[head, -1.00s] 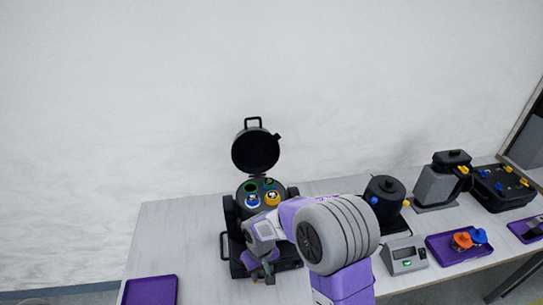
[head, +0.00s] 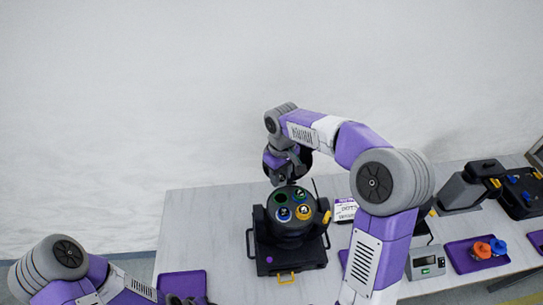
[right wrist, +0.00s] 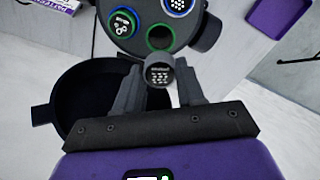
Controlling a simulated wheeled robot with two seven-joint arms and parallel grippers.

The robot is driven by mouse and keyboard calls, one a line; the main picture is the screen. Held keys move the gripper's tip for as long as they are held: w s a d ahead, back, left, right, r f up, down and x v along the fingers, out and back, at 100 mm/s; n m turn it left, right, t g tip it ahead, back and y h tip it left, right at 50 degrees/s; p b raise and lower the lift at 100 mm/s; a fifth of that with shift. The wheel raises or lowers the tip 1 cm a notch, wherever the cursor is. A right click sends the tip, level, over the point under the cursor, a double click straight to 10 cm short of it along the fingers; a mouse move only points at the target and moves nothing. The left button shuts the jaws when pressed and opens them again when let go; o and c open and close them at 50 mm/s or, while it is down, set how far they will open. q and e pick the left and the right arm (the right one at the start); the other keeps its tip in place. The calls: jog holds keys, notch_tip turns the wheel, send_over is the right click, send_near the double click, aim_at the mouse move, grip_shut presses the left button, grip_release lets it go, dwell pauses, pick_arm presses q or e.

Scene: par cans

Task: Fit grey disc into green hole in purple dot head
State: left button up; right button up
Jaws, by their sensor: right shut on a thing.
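The black par can head (head: 290,232) stands on the table with a purple dot (head: 268,260) on its base. Its face has coloured ring holes; the green hole (head: 281,197) looks dark and empty, and it also shows in the right wrist view (right wrist: 160,38). My right gripper (head: 287,178) is above the back of the face. In the right wrist view its fingers are shut on the grey disc (right wrist: 159,70), which has small white marks and appears apart from the hole. In the head view the disc cannot be made out. My left gripper (head: 187,300) is partly cut off at the bottom edge.
The open lid (right wrist: 80,100) is behind the face, beside my right gripper. A white box (head: 345,210) is right of the head. A purple tray (head: 182,283) lies left; another (head: 462,262) holds orange and blue parts. A grey device (head: 425,262) stands right.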

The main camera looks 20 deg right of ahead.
jog(key=shift+r, duration=0.15)
jog(key=shift+s, duration=0.3)
jog(key=shift+s+f+b, duration=0.2)
jog(key=shift+b, duration=0.1)
pick_arm(q)
jog(key=shift+s+f, duration=0.4)
jog(key=shift+s, duration=0.05)
pick_arm(e)
jog(key=shift+f, duration=0.3)
pick_arm(q)
notch_tip(320, 180, down, 4)
jog(key=b, duration=0.4)
jog(key=shift+w+f+b, duration=0.1)
jog(key=shift+f+b, duration=0.05)
jog(key=shift+b, duration=0.2)
pick_arm(e)
notch_tip(320, 180, down, 5)
jog(key=shift+w+f, duration=0.1)
jog(key=shift+f, duration=0.1)
pick_arm(q)
jog(key=shift+f+b, duration=0.35)
pick_arm(e)
jog(key=shift+f, duration=0.7)
